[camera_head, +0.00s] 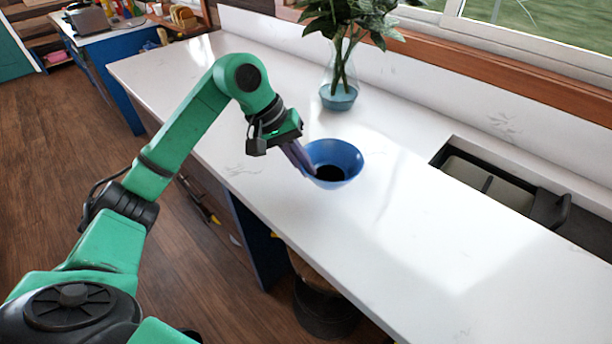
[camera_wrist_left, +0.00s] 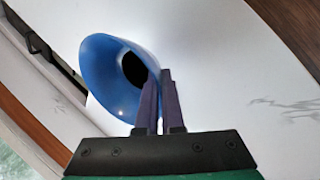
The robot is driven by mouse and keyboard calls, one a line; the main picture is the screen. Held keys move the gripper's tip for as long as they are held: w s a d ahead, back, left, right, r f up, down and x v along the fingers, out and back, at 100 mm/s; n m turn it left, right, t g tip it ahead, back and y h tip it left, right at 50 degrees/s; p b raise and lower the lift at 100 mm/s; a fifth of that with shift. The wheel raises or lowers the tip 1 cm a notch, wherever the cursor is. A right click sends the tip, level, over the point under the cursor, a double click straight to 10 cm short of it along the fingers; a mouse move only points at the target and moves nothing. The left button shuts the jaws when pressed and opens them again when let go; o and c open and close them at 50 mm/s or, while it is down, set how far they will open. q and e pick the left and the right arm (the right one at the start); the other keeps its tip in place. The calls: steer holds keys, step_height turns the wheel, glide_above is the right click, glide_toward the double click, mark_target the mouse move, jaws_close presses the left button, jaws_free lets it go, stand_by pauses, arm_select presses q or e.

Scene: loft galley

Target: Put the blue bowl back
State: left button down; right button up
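The blue bowl (camera_head: 345,158) is on or just above the white counter, near its front edge; I cannot tell whether it touches the surface. Its opening faces up and its inside bottom looks dark. My left gripper (camera_head: 304,168) reaches in from the left, at the bowl's left rim. In the left wrist view the fingers (camera_wrist_left: 160,90) are close together with the rim of the bowl (camera_wrist_left: 100,65) between them, so they look shut on it. The finger on the near side hides part of the rim. My right gripper is not in view.
A glass vase (camera_head: 339,95) with leafy stems stands behind the bowl. A sink (camera_head: 490,185) with a dark tap is set into the counter (camera_head: 440,260) at the right. The counter between bowl and sink is clear. A dark bin (camera_head: 325,308) stands below the front edge.

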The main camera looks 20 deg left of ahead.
arm_select(q)
step_height(320, 180, down, 4)
steer(key=shift+p, duration=0.5)
steer(key=shift+s+f, duration=0.1)
steer(key=shift+f, duration=0.05)
steer(key=shift+f+b, duration=0.2)
steer(key=shift+b, duration=0.15)
steer(key=c, duration=1.1)
jaws_free()
steer(key=shift+o, duration=0.2)
steer(key=shift+r, duration=0.1)
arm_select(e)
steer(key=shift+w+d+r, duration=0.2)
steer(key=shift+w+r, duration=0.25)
arm_select(q)
steer(key=shift+r, duration=0.1)
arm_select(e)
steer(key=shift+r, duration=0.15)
arm_select(q)
steer(key=b+v, duration=0.2)
steer(key=v, duration=1)
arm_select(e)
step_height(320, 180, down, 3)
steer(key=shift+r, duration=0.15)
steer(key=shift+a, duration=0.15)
